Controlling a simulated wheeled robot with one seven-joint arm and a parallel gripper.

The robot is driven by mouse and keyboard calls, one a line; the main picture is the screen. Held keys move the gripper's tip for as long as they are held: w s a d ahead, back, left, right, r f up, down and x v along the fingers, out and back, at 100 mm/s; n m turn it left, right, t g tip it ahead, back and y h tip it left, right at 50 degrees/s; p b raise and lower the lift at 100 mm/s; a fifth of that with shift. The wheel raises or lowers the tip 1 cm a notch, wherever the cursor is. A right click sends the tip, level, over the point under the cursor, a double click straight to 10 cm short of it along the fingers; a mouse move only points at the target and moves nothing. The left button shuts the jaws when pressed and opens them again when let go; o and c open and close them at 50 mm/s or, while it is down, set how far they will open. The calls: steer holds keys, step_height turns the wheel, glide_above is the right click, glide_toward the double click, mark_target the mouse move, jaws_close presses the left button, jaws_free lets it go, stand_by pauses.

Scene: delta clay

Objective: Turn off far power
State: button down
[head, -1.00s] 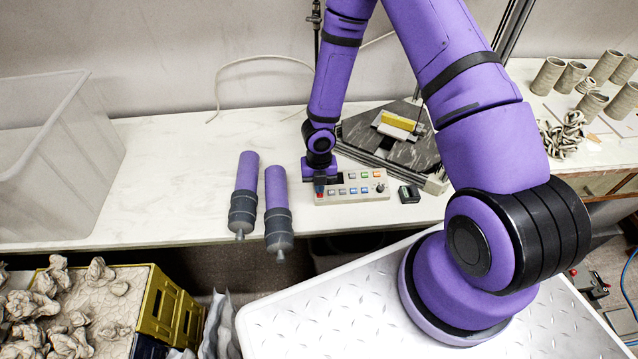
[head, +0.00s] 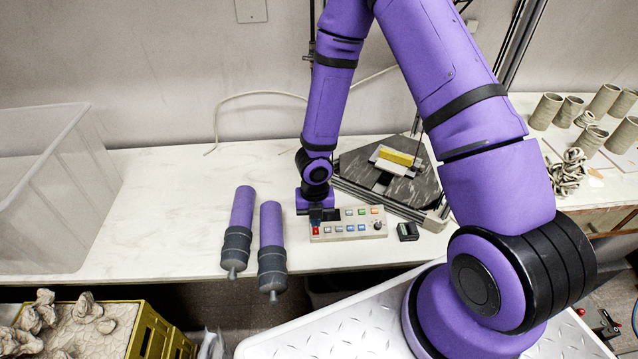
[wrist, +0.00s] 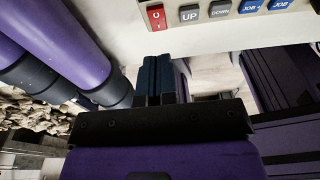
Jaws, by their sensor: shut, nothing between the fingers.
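A pale control box (head: 348,232) with rows of coloured buttons and a black knob lies on the white bench. A red switch (head: 316,230) is at its left end, and the switch (wrist: 157,17) also shows at the top of the wrist view, left of the UP and DOWN buttons. My gripper (head: 316,215) is over the left end of the box. Its blue fingertips (wrist: 160,68) are together and empty. In the wrist view they point toward the red switch, with a small gap in the picture. I cannot tell the height between them.
Two purple-and-grey cylinders (head: 270,240) lie left of the box. A small black device (head: 407,231) sits at its right. A dark plate with a yellow block (head: 398,158) is behind. A clear bin (head: 60,200) stands at left; the bench between is free.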

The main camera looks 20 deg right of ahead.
steer(key=shift+w+r, duration=0.3)
steer(key=shift+r, duration=0.4)
step_height(320, 180, up, 8)
steer(key=w+d, duration=0.1)
steer(key=w, duration=0.1)
steer(key=shift+w+f, duration=0.15)
steer(key=shift+w, duration=0.15)
steer(key=s+d+r+m+t+h, duration=0.15)
steer(key=d+r+m, duration=0.25)
steer(key=r+m, duration=0.5)
steer(key=s+d+r+m+t+h, duration=0.15)
steer(key=d+r+m, duration=0.4)
steer(key=r, duration=0.85)
steer(key=s+r+m+t+y, duration=0.2)
steer(key=s+r+m+t, duration=0.1)
steer(key=s+r+m, duration=1.3)
steer(key=shift+s+a+r+m+y, duration=0.3)
steer(key=shift+s+m, duration=0.65)
steer(key=shift+s, duration=0.35)
